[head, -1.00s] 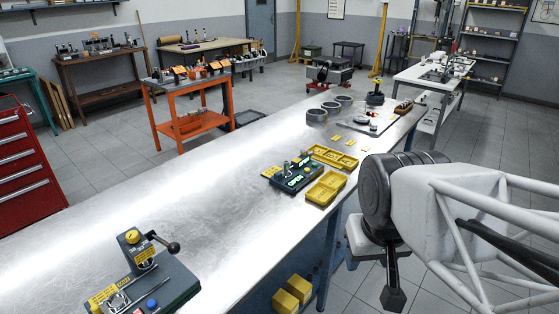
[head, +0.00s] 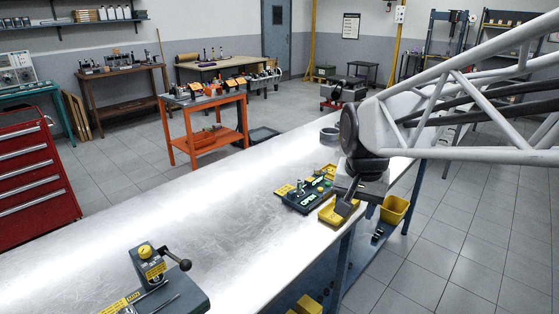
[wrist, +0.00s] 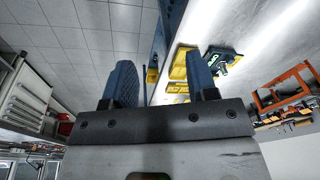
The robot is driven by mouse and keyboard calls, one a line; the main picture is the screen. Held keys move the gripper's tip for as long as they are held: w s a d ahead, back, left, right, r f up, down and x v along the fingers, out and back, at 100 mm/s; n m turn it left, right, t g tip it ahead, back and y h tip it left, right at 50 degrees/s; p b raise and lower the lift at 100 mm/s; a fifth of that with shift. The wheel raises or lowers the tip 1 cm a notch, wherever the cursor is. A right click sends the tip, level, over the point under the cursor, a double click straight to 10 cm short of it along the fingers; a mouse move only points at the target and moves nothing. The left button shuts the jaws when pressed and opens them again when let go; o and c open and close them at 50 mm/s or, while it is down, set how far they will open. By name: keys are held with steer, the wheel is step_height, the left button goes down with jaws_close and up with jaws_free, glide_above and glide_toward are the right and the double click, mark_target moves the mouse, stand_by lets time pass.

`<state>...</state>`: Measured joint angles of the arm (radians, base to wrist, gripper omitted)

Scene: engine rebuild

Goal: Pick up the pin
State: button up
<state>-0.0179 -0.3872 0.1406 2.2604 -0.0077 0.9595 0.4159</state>
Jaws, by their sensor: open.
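My gripper (wrist: 161,72) is open and empty in the wrist view, its two blue fingers apart. In the head view my gripper (head: 345,204) hangs over the right edge of the bench, in front of a yellow tray (head: 327,214). A dark green fixture (head: 306,197) marked OPEN, with small upright parts on it, sits left of the gripper; it also shows in the wrist view (wrist: 226,58). I cannot single out the pin for certain. Thin metal rods (head: 155,299) lie on another fixture (head: 187,299) near the front of the bench.
The metal bench (head: 190,215) is mostly bare between the two fixtures. A black-knobbed lever (head: 184,265) sticks out from the near fixture. A yellow bin (head: 394,209) is below the bench edge. A grey ring (head: 329,134) stands farther back, and my arm hides much there.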

steer(key=w+a+m, duration=0.1)
steer(key=w+m, duration=0.2)
steer(key=w, duration=0.8)
steer(key=m+g, duration=0.2)
steer(key=m, duration=0.6)
glide_above(299, 181)
step_height(299, 181, down, 14)
steer(key=shift+s+f, duration=0.1)
steer(key=shift+w+a, duration=0.1)
steer(key=shift+w, duration=0.1)
steer(key=shift+f, duration=0.2)
steer(key=shift+f, duration=1.15)
steer(key=shift+f, duration=0.15)
